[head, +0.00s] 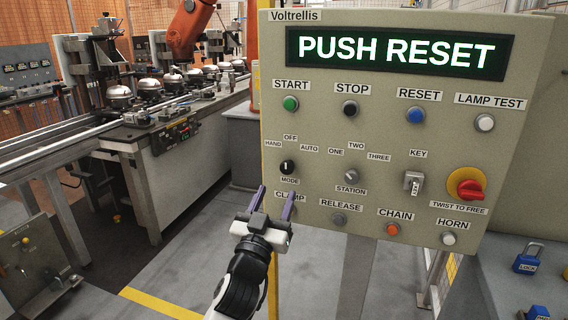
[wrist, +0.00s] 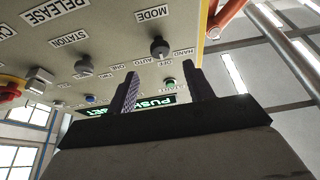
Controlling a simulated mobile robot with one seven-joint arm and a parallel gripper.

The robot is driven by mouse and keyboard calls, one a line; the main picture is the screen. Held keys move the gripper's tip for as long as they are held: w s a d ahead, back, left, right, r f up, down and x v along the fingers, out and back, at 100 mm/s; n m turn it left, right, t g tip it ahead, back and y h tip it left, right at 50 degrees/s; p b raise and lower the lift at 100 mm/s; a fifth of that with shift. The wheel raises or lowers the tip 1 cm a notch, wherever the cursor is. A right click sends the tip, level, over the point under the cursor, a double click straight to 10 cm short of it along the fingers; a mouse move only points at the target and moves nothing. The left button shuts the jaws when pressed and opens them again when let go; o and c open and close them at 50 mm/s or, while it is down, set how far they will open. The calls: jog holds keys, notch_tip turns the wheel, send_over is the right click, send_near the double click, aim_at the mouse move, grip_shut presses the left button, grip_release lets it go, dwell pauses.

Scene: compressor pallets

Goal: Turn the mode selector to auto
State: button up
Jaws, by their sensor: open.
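The mode selector (head: 288,167) is a small black knob at the left of the grey control panel (head: 385,140), with HAND, OFF and AUTO labels above it and MODE below. Its pale mark looks roughly upward, towards OFF. In the wrist view, the panel is upside down and the selector (wrist: 159,48) shows beyond the fingertips, roughly between them. My gripper (head: 278,191) is open and empty, just below the knob in the head view, partly covering the CLAMP label. Its two dark fingers also show in the wrist view (wrist: 160,70). No contact with the knob is visible.
The station selector (head: 351,177) is to the right of the mode selector. The green start button (head: 290,103) is above it. A red twist knob (head: 468,187) and key switch (head: 413,182) are farther right. A conveyor bench (head: 190,150) stands left, with open floor between.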

aim_at(286, 169)
jog(key=p+x, duration=0.3)
jog(key=x, duration=0.5)
jog(key=c, duration=1)
jog(key=shift+o, duration=0.2)
